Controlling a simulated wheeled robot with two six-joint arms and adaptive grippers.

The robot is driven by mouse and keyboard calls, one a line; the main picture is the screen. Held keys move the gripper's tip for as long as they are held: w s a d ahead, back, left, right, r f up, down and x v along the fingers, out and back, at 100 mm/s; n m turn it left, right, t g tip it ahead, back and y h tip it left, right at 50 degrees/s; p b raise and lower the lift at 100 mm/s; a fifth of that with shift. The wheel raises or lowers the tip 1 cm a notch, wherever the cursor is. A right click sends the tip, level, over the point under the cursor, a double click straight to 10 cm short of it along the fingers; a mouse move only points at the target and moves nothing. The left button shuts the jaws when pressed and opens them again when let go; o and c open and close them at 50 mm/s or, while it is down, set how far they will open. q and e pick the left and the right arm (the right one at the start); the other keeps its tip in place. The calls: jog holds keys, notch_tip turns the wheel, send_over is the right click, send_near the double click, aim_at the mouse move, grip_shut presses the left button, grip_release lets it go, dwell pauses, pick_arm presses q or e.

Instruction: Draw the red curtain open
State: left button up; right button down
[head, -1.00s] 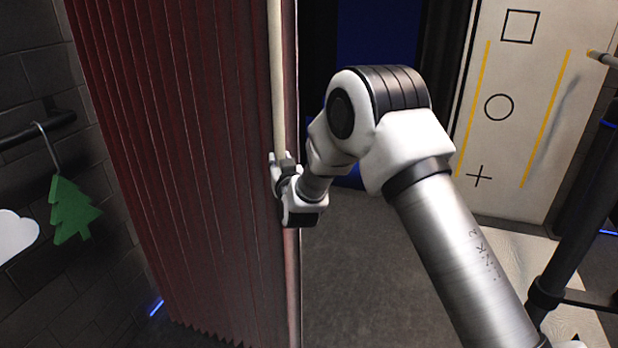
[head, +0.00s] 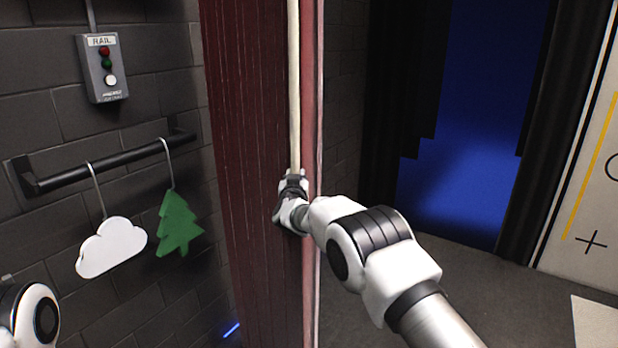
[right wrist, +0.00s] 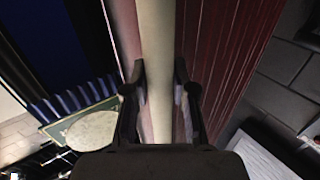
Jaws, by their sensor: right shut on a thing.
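The red curtain (head: 243,160) hangs gathered in tight folds in the middle of the head view. A pale upright pole (head: 294,80) runs along its right edge. My right gripper (head: 293,182) is shut on this pole at the curtain's edge. In the right wrist view the pole (right wrist: 156,60) passes between the two fingers (right wrist: 160,95), with the red curtain (right wrist: 228,50) to its right. Part of my left arm shows at the lower left of the head view; its gripper is out of frame.
A black rail (head: 100,160) on the brick wall holds a white cloud (head: 112,248) and a green tree (head: 179,224) on hooks. A control box (head: 103,68) marked RAIL hangs above. Right of the curtain are open floor, a blue backdrop (head: 465,120) and a marked white panel (head: 590,200).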

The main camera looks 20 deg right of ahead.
jog(key=shift+w+a+f, duration=0.1)
jog(key=shift+w+a, duration=0.9)
jog(key=shift+w, duration=0.25)
jog(key=c, duration=0.9)
grip_release()
jog(key=shift+w+d+f, duration=0.1)
jog(key=shift+w, duration=0.05)
jog(key=shift+p, duration=0.3)
jog(key=v, duration=1.2)
